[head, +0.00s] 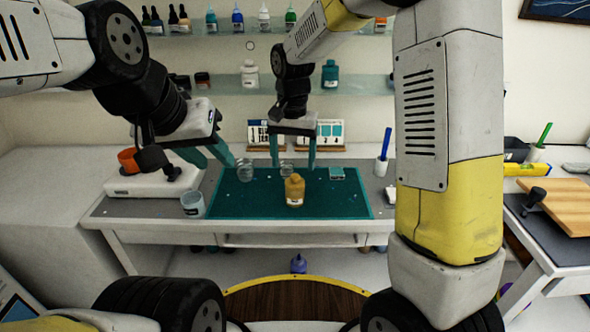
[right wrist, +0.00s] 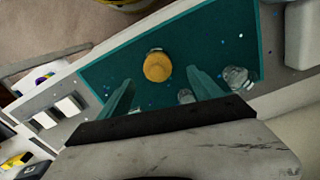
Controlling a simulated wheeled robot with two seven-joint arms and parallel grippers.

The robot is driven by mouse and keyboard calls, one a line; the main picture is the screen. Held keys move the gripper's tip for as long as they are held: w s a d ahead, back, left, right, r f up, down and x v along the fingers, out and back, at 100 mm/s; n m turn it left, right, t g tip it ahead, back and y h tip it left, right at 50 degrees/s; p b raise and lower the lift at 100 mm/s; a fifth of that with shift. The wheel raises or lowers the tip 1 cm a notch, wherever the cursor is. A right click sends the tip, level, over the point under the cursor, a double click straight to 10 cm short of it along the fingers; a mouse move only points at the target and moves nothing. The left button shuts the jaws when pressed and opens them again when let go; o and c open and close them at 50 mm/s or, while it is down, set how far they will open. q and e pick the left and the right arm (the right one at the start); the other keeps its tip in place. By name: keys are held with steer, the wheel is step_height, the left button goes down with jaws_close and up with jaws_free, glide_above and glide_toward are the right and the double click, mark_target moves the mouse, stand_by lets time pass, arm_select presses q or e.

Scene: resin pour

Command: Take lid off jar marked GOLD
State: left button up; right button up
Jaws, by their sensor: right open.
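A small golden-yellow jar (head: 295,192) stands upright on the teal mat (head: 240,204); it shows a pale label too small to read. From above, in the right wrist view, its round yellow top (right wrist: 158,67) covers the jar. My right gripper (head: 293,163) is open and empty above the mat, behind the jar in the head view. In the right wrist view its two teal fingers (right wrist: 160,88) are spread, with the jar beyond their tips and apart from them. My left gripper (head: 212,162) is over the left end of the table, its teal fingers apart with nothing between them.
Clear glass cups stand on the mat (head: 245,170) and near my right fingers (head: 286,169). A larger clear cup (head: 193,204) stands at the table's left front. A white device (head: 150,184) lies left. A white pot with a blue-handled tool (head: 382,160) stands right. Bottle shelves hang behind.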

mark_target(295, 176)
steer(key=f, duration=0.5)
steer(key=shift+d+f, duration=0.2)
steer(key=shift+c, duration=0.2)
steer(key=c, duration=1.3)
steer(key=shift+r, duration=0.1)
